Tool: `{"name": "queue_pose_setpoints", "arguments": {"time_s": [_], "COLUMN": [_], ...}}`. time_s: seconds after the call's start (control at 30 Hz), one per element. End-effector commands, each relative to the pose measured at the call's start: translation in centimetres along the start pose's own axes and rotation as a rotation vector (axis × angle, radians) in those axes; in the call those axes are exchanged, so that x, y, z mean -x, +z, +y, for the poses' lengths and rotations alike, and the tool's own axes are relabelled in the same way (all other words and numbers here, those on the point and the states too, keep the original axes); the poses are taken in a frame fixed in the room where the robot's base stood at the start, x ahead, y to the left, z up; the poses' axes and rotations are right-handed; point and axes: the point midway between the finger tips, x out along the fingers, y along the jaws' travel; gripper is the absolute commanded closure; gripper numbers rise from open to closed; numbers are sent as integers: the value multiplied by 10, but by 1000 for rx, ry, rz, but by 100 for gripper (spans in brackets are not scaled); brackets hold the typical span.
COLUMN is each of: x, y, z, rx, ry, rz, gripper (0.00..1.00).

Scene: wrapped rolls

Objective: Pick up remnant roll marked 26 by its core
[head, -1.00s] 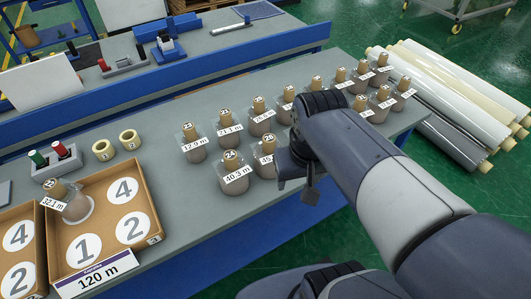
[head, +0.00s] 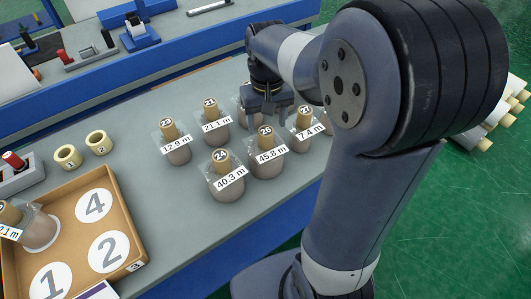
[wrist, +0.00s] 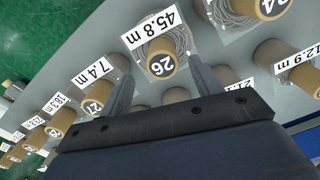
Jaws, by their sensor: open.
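Remnant roll 26 (head: 267,166) stands upright on the grey bench in the head view, with a tan core marked 26 and a white 45.8 m label. Its core (wrist: 161,66) also shows in the wrist view, between the lines of the two fingers and just beyond them. My gripper (head: 269,107) is open and empty, just behind and above roll 26 in the head view. Its fingers (wrist: 160,80) point down toward the rolls. I see no contact with the core, but the exact gap is hard to judge.
Roll 24 (head: 226,187) stands left of roll 26 and roll 27 (head: 299,140) right. A cardboard tray (head: 137,218) lies at left. More rolls line up in the wrist view.

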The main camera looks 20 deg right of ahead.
Motion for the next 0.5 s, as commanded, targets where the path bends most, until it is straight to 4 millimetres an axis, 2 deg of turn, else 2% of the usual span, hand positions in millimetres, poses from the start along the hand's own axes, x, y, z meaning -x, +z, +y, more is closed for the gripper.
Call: {"name": "queue_pose_setpoints", "arguments": {"time_s": [0.17,0.33,0.5], "x": [-18,-44,-54], "y": [2,2,2], "z": [-2,-4,-4], "rx": [1,1,0], "ry": [0,0,0], "rz": [-4,-3,0], "gripper": [39,39,39]}}
